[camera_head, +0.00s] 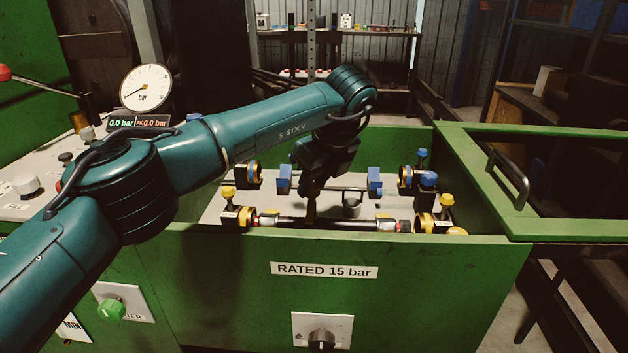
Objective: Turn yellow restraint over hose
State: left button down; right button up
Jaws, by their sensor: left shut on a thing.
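A black hose (345,223) lies level along the front of the green test bench, between two end fittings with yellow rings. My left gripper (311,203) reaches down from above to the left part of the hose. It is shut on a small dark yellow-brown piece (311,213), which seems to be the yellow restraint. The piece stands upright at the hose. The gripper's shadow makes it unclear whether it touches or crosses the hose. The left fitting (245,216) and right fitting (425,222) carry yellow knobs. My right gripper is not in view.
Blue-marked fittings (375,181) and a thin rod stand behind the hose. A grey cylinder (351,206) stands close right of the gripper. The green front wall (470,262) rises before the hose. An open green lid frame (560,228) with a handle is at right. A gauge (146,88) stands left.

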pick_arm(q)
jog(key=c, duration=1.1)
grip_release()
jog(key=shift+r, duration=0.1)
jog(key=p+v, duration=0.1)
jog(key=v, duration=1.2)
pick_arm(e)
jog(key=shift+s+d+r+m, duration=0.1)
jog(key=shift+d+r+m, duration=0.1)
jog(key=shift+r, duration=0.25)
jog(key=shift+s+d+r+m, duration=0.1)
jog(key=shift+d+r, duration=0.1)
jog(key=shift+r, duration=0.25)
pick_arm(q)
jog(key=shift+d, duration=0.1)
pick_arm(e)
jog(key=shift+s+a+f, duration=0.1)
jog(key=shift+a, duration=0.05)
